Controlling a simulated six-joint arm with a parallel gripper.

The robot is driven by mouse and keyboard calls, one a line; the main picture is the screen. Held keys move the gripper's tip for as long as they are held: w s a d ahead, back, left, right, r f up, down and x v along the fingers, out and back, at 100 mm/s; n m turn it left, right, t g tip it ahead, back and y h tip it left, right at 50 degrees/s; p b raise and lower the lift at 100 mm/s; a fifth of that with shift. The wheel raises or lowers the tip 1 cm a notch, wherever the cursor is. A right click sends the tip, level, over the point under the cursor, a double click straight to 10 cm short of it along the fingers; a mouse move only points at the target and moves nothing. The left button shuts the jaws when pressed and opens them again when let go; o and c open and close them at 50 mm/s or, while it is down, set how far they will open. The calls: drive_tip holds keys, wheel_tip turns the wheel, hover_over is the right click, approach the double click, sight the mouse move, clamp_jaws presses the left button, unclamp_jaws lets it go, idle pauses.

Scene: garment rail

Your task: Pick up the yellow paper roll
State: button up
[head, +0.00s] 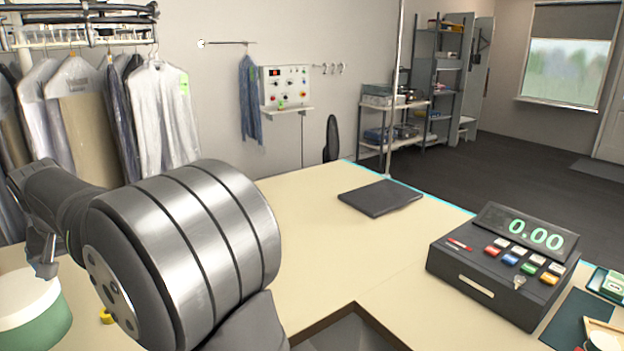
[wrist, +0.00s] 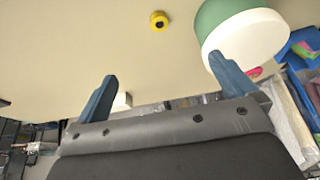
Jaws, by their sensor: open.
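The yellow paper roll (wrist: 159,21) lies on the cream counter at the top middle of the wrist view, with a dark hole at its centre. In the head view a small part of the yellow roll (head: 106,316) shows at the lower left, the rest hidden behind my arm. My gripper (wrist: 168,85) is open, its two blue-grey fingers spread apart with nothing between them. The roll is beyond the fingertips and apart from them. In the head view only a little of the gripper shows at the left.
A green and white round container (wrist: 240,35) stands close by the right finger; it also shows in the head view (head: 35,312). A cash register (head: 500,262) and a dark flat pad (head: 380,197) are on the counter (head: 300,235), whose middle is clear. Garments hang at the left.

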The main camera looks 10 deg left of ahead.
idle(0.3)
drive_tip(key=c, duration=0.7)
drive_tip(key=w+a+f+n+g+h, duration=0.25)
drive_tip(key=w+a+f+n, duration=0.2)
drive_tip(key=w+n, duration=0.4)
drive_tip(key=shift+n+g+y, duration=0.25)
drive_tip(key=shift+g+y, duration=0.1)
drive_tip(key=f, duration=0.8)
drive_tip(key=s+a+f, duration=0.1)
drive_tip(key=f, duration=0.3)
drive_tip(key=shift+f, duration=0.1)
drive_tip(key=shift+s+a+f, duration=0.1)
drive_tip(key=shift+a+f, duration=0.1)
drive_tip(key=shift+f, duration=0.65)
drive_tip(key=shift+w+a+f, duration=0.1)
drive_tip(key=shift+a+f, duration=0.15)
drive_tip(key=shift+f, duration=0.6)
drive_tip(key=shift+s+a+f, duration=0.1)
drive_tip(key=shift+a+f, duration=0.1)
drive_tip(key=shift+f, duration=0.65)
